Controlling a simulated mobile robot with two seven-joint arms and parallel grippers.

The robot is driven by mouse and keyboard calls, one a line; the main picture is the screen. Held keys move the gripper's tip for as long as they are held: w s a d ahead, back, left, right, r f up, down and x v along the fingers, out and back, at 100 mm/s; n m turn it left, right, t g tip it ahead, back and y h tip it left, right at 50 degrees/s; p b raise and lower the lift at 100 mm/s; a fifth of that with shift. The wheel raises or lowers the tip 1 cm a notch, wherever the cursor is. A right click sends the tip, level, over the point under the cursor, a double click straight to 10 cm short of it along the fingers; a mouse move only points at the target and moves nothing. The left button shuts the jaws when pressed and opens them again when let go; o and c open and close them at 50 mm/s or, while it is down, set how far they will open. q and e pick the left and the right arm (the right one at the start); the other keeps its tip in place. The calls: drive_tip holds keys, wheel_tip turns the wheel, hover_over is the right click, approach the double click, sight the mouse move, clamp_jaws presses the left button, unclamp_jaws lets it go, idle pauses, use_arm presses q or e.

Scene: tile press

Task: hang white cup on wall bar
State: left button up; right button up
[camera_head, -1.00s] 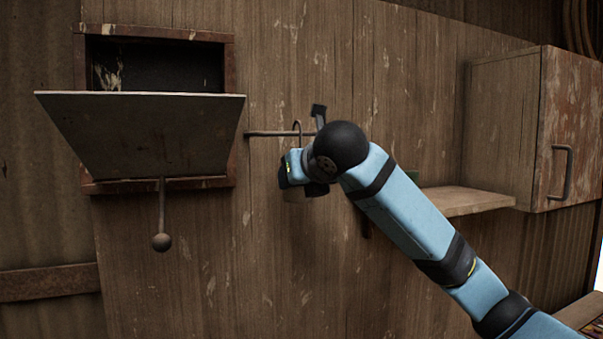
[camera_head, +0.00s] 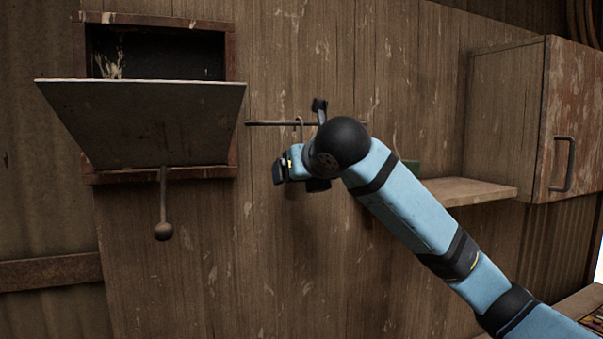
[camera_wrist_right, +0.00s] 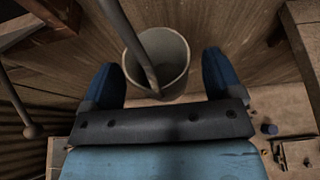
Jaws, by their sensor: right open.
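The white cup (camera_wrist_right: 176,72) shows in the right wrist view as a pale grey, round-mouthed vessel between and beyond my fingers. A long dark rod (camera_wrist_right: 128,38) crosses its mouth, and I cannot tell whether it is the cup's handle. My right gripper (camera_wrist_right: 160,60) is open, with a finger on each side of the cup and gaps showing. In the head view, the wall bar (camera_head: 268,123) runs level, and a thin hook (camera_head: 300,126) rises by it above my right gripper (camera_head: 288,168). Contact between hook and bar is unclear. My left gripper is not in view.
A tilted metal flap (camera_head: 145,120) and a ball-ended lever (camera_head: 162,231) stand left of the bar. A shelf (camera_head: 465,192) and a cabinet (camera_head: 560,120) are to the right. The wall below the bar looks clear.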

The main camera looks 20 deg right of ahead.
drive_tip(key=shift+s+r, duration=0.1)
drive_tip(key=shift+s, duration=0.2)
drive_tip(key=b+v, duration=0.3)
drive_tip(key=v, duration=1)
